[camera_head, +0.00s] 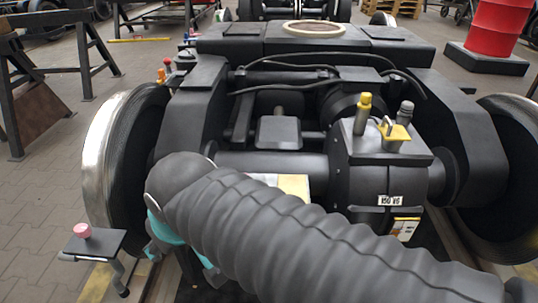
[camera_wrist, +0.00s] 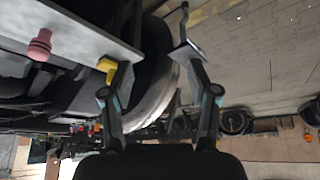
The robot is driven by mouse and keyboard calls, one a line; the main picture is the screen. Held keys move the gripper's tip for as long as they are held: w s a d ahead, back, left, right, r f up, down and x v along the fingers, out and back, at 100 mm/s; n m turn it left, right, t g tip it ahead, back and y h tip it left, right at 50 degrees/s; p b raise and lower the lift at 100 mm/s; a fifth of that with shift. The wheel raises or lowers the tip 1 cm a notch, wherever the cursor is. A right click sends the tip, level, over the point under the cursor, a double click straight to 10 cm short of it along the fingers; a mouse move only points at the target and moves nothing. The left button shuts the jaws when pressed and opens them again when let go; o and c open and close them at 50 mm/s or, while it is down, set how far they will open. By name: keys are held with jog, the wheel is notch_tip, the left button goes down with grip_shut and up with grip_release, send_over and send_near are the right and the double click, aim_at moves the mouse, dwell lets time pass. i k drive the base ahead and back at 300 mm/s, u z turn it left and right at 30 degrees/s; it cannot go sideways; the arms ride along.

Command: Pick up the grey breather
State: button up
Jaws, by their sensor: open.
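The grey breather (camera_head: 406,109) is a small grey capped piece on top of the dark gearbox housing (camera_head: 385,180) in the head view, right of centre. It stands at a yellow bracket-like piece (camera_head: 396,131), beside a taller yellow capped piece (camera_head: 363,112). My gripper (camera_wrist: 155,58) is open in the wrist view, with nothing seen between its fingers. In the head view it is mostly hidden behind my arm at lower left, well away from the breather. I cannot make out the breather in the wrist view.
A small dark side shelf (camera_head: 95,244) with a pinkish-red knob-like piece (camera_head: 83,230) stands at lower left, near my gripper. A large wheel (camera_head: 120,150) is behind it. A red drum (camera_head: 497,27) stands at back right. Paved floor (camera_head: 45,200) is clear at far left.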

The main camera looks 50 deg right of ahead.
aim_at(406, 109)
jog(key=z, duration=2.4)
jog(key=k, duration=0.2)
jog(key=u, duration=0.85)
jog(key=i, duration=0.5)
jog(key=u, duration=0.05)
